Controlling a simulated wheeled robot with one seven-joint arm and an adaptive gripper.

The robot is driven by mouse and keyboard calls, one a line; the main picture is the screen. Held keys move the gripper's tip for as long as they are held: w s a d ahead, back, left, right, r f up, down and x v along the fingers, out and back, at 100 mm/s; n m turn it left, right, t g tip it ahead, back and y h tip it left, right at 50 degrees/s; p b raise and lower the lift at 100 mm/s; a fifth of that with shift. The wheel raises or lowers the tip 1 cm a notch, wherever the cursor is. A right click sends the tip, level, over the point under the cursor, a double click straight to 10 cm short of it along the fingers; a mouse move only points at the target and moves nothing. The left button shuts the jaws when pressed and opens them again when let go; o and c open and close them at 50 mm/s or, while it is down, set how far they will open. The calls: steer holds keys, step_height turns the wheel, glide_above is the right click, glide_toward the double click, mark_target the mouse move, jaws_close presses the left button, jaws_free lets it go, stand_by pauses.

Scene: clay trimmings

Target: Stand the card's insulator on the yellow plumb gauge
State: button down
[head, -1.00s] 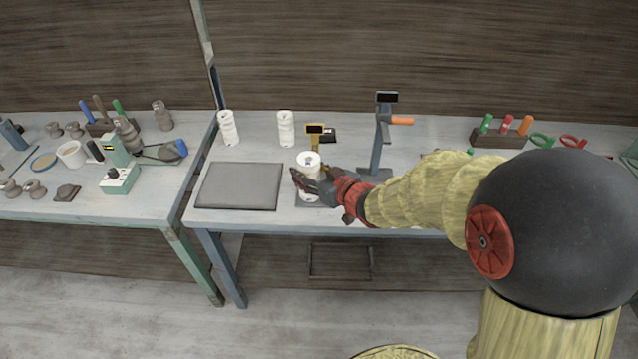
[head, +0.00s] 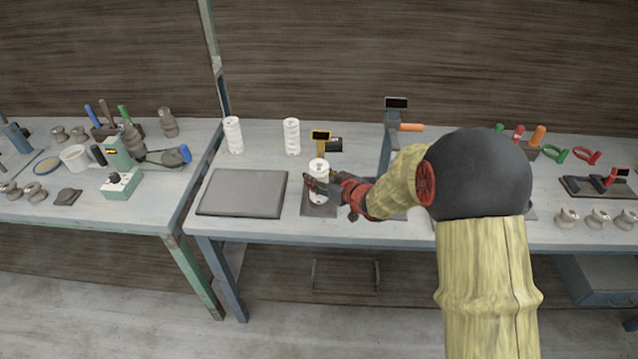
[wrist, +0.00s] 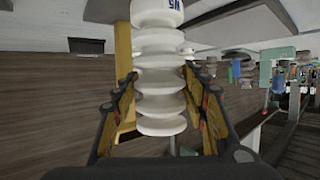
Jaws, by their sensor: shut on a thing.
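My gripper (head: 324,184) is shut on a white ribbed insulator (head: 319,166), which it holds upright. The insulator also fills the middle of the wrist view (wrist: 160,75), with dark lettering near its upper edge there. The yellow plumb gauge (head: 321,147) has a dark display on top and stands just behind the insulator. Its yellow post shows behind the insulator in the wrist view (wrist: 123,60). The insulator is over the gauge's dark base plate (head: 308,211); I cannot tell whether it touches. I cannot make out a card clearly.
Two more white insulators stand at the back, one left (head: 233,135) and one nearer the middle (head: 292,137). A grey mat (head: 242,192) lies empty to the left. A blue-grey stand (head: 387,150) with an orange handle is close on the right.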

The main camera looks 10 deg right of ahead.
steer(key=shift+f, duration=0.7)
steer(key=shift+f, duration=0.2)
steer(key=c, duration=1)
jaws_free()
steer(key=shift+r, duration=0.1)
